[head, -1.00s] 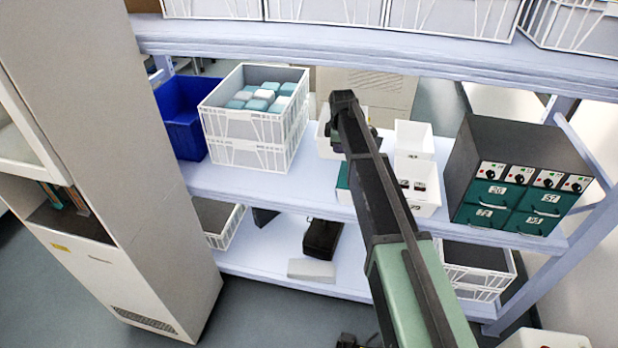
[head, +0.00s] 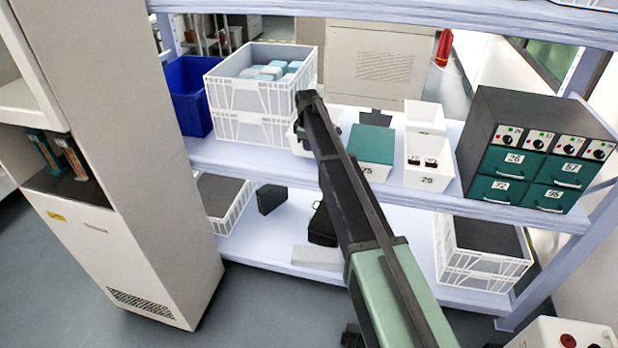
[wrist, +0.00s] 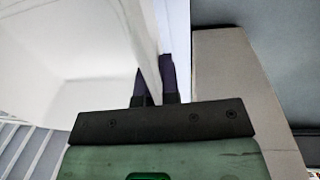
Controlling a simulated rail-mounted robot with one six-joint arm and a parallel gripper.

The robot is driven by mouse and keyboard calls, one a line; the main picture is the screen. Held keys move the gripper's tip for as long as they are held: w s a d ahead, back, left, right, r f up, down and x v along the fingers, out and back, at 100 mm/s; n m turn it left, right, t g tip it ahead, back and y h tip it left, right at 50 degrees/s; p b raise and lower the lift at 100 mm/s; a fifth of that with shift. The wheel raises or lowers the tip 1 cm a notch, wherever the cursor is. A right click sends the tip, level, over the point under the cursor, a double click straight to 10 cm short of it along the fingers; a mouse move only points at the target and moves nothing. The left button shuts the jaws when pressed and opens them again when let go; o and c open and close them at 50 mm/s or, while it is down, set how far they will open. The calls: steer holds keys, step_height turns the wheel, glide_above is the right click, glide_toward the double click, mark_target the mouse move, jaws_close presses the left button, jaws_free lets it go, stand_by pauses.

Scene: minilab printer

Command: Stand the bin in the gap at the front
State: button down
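The white open-topped bin (head: 297,146) shows in the head view just right of the crate stack, partly hidden by my arm. My gripper (head: 302,127) is at its rim. In the wrist view, the bin (wrist: 95,42) fills the upper left, and my gripper (wrist: 154,74) has one finger on each side of its thin wall, shut on it. A green-topped bin numbered 75 (head: 371,145) stands to its right, and a white bin numbered 29 (head: 430,168) stands at the shelf front beyond that. I cannot tell whether the held bin touches the shelf.
White stacked crates (head: 250,128) with pale blocks on top stand left, beside a blue bin (head: 188,98). Another white bin (head: 425,117) stands behind 29. A dark cabinet with green drawers (head: 530,150) stands right. The shelf above (head: 400,25) limits height.

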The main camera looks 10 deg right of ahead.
step_height(320, 180, down, 7)
steer(key=b, duration=0.5)
steer(key=shift+r+p, duration=0.3)
steer(key=shift+r, duration=0.1)
steer(key=shift+f, duration=0.3)
steer(key=c, duration=1.4)
jaws_free()
steer(key=shift+r, duration=0.1)
steer(key=shift+o, duration=0.2)
step_height(320, 180, up, 13)
steer(key=s+p, duration=0.1)
steer(key=p, duration=1.1)
steer(key=s+d+m+g, duration=0.1)
steer(key=s+m, duration=1.2)
steer(key=s, duration=2.9)
steer(key=shift+s+d+f+y, duration=0.3)
steer(key=shift+s+d+f, duration=0.1)
steer(key=shift+d, duration=0.55)
